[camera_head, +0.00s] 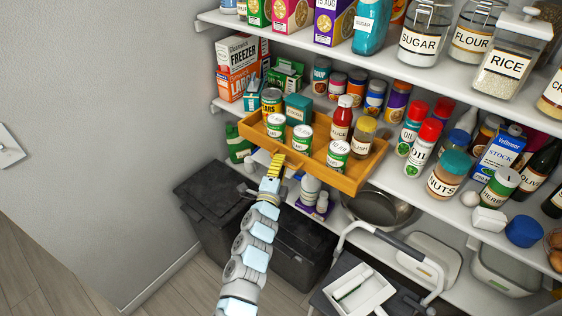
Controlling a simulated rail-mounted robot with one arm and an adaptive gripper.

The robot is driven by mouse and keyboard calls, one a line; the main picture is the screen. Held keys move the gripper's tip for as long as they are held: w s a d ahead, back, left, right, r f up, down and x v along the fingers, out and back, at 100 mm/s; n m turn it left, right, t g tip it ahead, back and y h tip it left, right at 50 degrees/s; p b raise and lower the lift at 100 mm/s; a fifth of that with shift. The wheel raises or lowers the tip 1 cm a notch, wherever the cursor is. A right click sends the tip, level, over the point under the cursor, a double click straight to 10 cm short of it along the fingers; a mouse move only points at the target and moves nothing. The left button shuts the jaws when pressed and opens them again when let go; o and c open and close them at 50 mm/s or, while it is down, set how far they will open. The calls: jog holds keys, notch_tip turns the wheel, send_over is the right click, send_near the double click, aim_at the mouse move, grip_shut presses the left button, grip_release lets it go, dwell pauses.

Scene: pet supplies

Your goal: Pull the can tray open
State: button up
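The can tray (326,176) is a shallow orange-brown wooden tray on the middle shelf, and its front sticks out past the shelf edge. It holds several cans with green and white labels, one of them near the front right (338,154), a teal box (298,108), a red sauce bottle (341,118) and a relish jar (363,136). My gripper (277,160), with yellow fingers, is at the tray's front wall, left of its middle. The fingers overlap the wall in this view. Whether they are shut on the tray or its handle cannot be made out.
Red-capped oil bottles (424,142) and a nuts jar (449,174) stand right of the tray. An upper shelf (403,72) with boxes and jars is above. Dark bins (222,204), a pan (378,209) and a stepladder-like frame (392,240) are below.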

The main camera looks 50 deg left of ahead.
jog(key=v, duration=1.1)
jog(key=shift+f, duration=0.15)
jog(key=shift+d, duration=0.1)
dwell(0.4)
